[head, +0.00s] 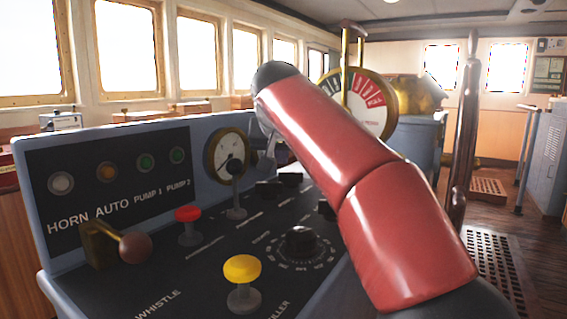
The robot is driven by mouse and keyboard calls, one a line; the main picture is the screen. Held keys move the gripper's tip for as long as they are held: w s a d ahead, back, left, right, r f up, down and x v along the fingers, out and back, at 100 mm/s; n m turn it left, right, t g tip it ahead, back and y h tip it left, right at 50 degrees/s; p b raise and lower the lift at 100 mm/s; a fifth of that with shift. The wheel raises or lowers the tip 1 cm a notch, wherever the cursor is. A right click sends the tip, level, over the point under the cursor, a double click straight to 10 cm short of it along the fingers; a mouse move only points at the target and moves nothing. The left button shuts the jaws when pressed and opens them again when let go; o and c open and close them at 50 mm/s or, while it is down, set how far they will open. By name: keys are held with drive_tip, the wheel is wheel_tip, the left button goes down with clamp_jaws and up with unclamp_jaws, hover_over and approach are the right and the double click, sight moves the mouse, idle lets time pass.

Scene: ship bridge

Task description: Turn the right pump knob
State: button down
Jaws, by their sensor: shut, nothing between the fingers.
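Two small black knobs sit side by side on the sloping dark console: a left one (268,188) and a right one (290,179). Their labels are too small to read, so I cannot tell whether they are the pump knobs. Green lamps marked PUMP 1 (144,161) and PUMP 2 (177,155) are on the upright panel. My red arm crosses the right half of the view and hides part of the console. My gripper does not show clearly. A small grey part shows at the arm's left edge, and I cannot tell what it is.
A yellow button (242,270), a red button (188,214), a brown ball lever (135,247) and a black-topped lever (235,170) stand up from the console. A larger black dial (300,240) is near my arm. A round gauge (229,153) and an engine telegraph (366,100) stand behind.

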sight(284, 180)
drive_tip(key=x, duration=0.9)
drive_tip(key=shift+f, duration=0.15)
